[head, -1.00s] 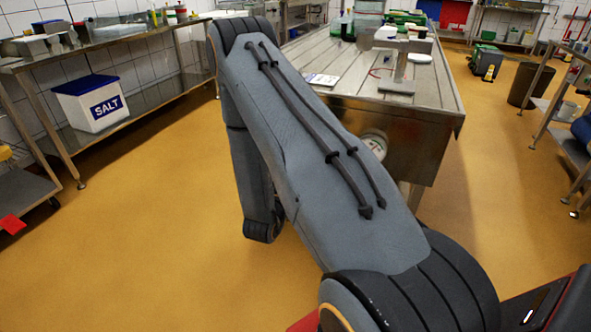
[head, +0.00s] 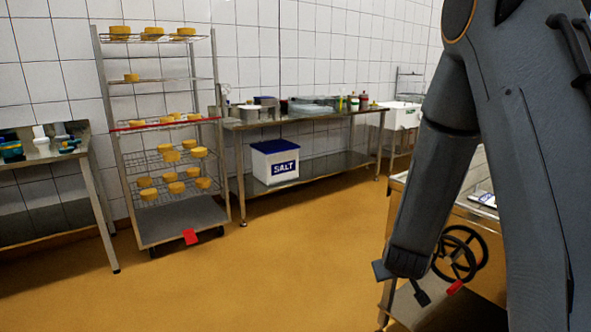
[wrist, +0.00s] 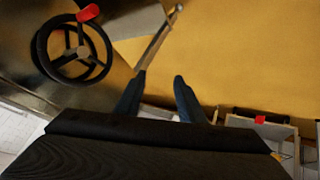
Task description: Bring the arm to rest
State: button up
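My arm hangs at the right of the head view, its forearm pointing down. My gripper (head: 401,288) is at its lower end, pointing down in front of a steel table or vat with a black handwheel (head: 460,255). In the wrist view my gripper (wrist: 160,78) has its two dark fingers apart, with orange floor and a thin metal leg showing between them. Nothing is held. The handwheel also shows in the wrist view (wrist: 45,55), left of the fingers; I cannot tell how close it is.
A wheeled rack (head: 170,225) with several yellow cheeses stands at left. A salt bin (head: 275,165) sits on the lower shelf of a steel bench (head: 300,122). Another steel table (head: 45,152) is at far left. The orange floor between is clear.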

jog(key=s+a+r+g+y+p, duration=0.1)
jog(key=s+a+r+g, duration=0.1)
jog(key=s+r, duration=0.3)
jog(key=s+a+r+g+y+p, duration=0.1)
jog(key=s+a+r+g+p, duration=0.1)
jog(key=s, duration=1.1)
jog(key=s+a+r+m+g+y+p, duration=0.1)
jog(key=s+a+r+g+p, duration=0.1)
jog(key=s+a+r+g, duration=0.2)
jog(key=s+r, duration=0.3)
jog(key=s, duration=0.2)
jog(key=shift+a+r, duration=0.3)
